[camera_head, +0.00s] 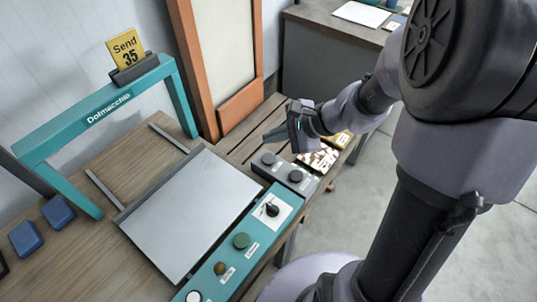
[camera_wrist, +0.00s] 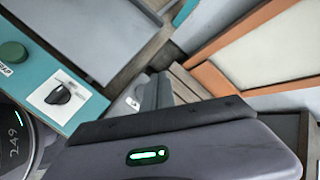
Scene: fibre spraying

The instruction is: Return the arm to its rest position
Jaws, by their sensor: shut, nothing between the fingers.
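My arm reaches in from the right in the head view. My gripper (camera_head: 275,136) hangs over the slatted wooden surface, beside the grey box with dark knobs (camera_head: 285,174). Its fingers are shut and empty, pointing left toward the orange frame. In the wrist view, my gripper (camera_wrist: 157,85) shows from behind, with its fingers together over the slats. It appears apart from the things around it.
A teal machine marked Dolmacchio (camera_head: 95,112) carries a "Send 35" card (camera_head: 126,50). A grey plate (camera_head: 190,215) lies before the teal knob panel (camera_head: 238,250). An orange-framed panel (camera_head: 186,40) stands behind. Blue blocks (camera_head: 58,211) sit at left. Open floor (camera_head: 345,215) shows at right.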

